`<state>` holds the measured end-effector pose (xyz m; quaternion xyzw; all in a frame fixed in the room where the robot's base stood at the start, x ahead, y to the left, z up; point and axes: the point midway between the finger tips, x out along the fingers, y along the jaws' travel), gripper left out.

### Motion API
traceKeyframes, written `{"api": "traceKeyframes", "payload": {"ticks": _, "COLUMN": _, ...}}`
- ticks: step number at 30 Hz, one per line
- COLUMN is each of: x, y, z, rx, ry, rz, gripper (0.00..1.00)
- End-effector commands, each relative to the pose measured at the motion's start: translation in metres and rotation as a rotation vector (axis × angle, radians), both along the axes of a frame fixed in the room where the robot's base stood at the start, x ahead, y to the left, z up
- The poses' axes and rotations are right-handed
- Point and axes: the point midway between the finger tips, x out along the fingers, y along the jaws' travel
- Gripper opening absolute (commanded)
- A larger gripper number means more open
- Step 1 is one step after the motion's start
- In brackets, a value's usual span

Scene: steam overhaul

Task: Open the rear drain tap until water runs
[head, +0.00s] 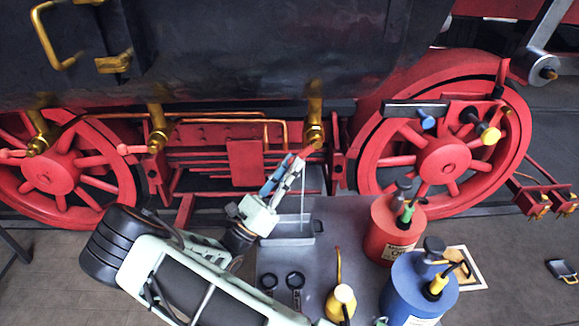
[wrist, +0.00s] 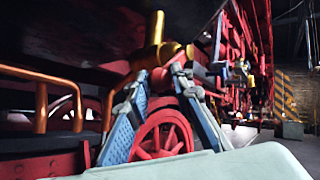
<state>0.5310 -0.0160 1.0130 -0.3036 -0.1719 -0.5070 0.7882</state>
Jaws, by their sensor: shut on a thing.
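A brass drain tap (head: 315,133) hangs under the dark cylinder, the rightmost of three in the head view. Its brass body also shows in the wrist view (wrist: 157,48). My gripper (head: 297,160) reaches up from below left, its blue-and-grey fingers shut on this tap's red handle (head: 306,152). In the wrist view my gripper (wrist: 163,82) has one finger on each side of the handle, which is partly hidden. A thin pale stream (head: 303,195) falls straight down below the tap towards a grey tray (head: 292,240).
Two more brass taps with red handles, a middle one (head: 156,138) and a left one (head: 39,143), hang further left. A red oil can (head: 390,235), a blue can (head: 408,290) and a small yellow oiler (head: 340,302) stand on the grey table (head: 345,215). Red wheels flank the taps.

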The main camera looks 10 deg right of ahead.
Motion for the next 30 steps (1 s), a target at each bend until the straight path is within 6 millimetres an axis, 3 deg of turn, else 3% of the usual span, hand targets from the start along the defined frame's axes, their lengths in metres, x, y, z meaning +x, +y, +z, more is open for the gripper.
{"api": "traceKeyframes", "payload": {"ticks": 5, "x": 0.001, "y": 0.001, "z": 0.0, "rx": 0.001, "ry": 0.001, "rz": 0.003, "gripper": 0.0}}
{"api": "traceKeyframes", "payload": {"ticks": 6, "x": 0.001, "y": 0.001, "z": 0.0, "rx": 0.002, "ry": 0.001, "rz": 0.003, "gripper": 0.23}}
{"api": "traceKeyframes", "payload": {"ticks": 10, "x": 0.0, "y": 0.001, "z": 0.0, "rx": 0.002, "ry": 0.0, "rz": 0.002, "gripper": 0.37}}
{"api": "traceKeyframes", "payload": {"ticks": 21, "x": -0.002, "y": 0.004, "z": -0.003, "rx": 0.002, "ry": 0.0, "rz": 0.002, "gripper": 0.38}}
{"api": "traceKeyframes", "payload": {"ticks": 30, "x": -0.025, "y": 0.043, "z": -0.035, "rx": 0.001, "ry": 0.001, "rz": 0.006, "gripper": 0.38}}
